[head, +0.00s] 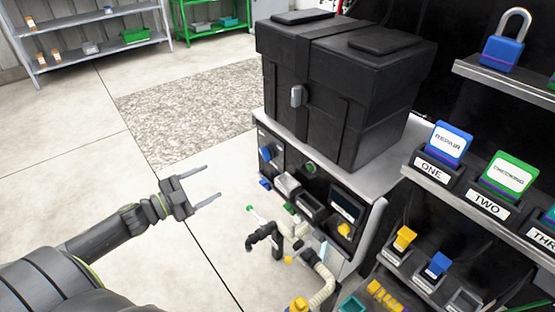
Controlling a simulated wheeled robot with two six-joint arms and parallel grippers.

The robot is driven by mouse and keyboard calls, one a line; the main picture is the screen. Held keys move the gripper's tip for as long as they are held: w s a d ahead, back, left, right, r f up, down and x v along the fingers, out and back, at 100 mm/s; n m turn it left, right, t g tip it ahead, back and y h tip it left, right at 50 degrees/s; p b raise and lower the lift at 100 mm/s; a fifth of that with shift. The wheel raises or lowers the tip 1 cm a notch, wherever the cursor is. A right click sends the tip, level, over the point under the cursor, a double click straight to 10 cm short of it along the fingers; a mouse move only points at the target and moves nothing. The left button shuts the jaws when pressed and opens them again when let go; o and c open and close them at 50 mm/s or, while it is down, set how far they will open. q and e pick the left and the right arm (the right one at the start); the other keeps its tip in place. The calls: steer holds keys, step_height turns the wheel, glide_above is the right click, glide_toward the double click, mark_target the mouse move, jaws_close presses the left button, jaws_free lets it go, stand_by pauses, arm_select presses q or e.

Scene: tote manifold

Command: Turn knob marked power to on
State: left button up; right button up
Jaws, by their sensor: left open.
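A grey cabinet (383,190) stands right of centre, with a dark control panel on its front. On the panel are a blue knob (267,153), a small green knob (310,168) and a yellow knob (344,230). The labels there are too small to read, so I cannot tell which knob is marked power or how it is set. My left gripper (217,182) is open and empty, left of the panel and apart from it, its fingers pointing right towards it. My right gripper is not in view.
A black tote (340,90) sits on the cabinet. Pipes with a black handle (265,236) stick out below the panel. Shelves with labelled slots and a blue padlock (502,50) stand at the right. The floor (80,150) at the left is clear.

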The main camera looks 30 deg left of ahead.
arm_select(q)
steer(key=w, duration=0.1)
glide_toward(263, 155)
steer(key=x, duration=0.6)
steer(key=shift+w+d, duration=0.2)
steer(key=shift+w, duration=0.15)
steer(key=shift+x, duration=0.8)
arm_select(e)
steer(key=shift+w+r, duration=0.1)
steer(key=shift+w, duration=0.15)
arm_select(q)
steer(key=shift+c, duration=0.8)
steer(key=c, duration=0.8)
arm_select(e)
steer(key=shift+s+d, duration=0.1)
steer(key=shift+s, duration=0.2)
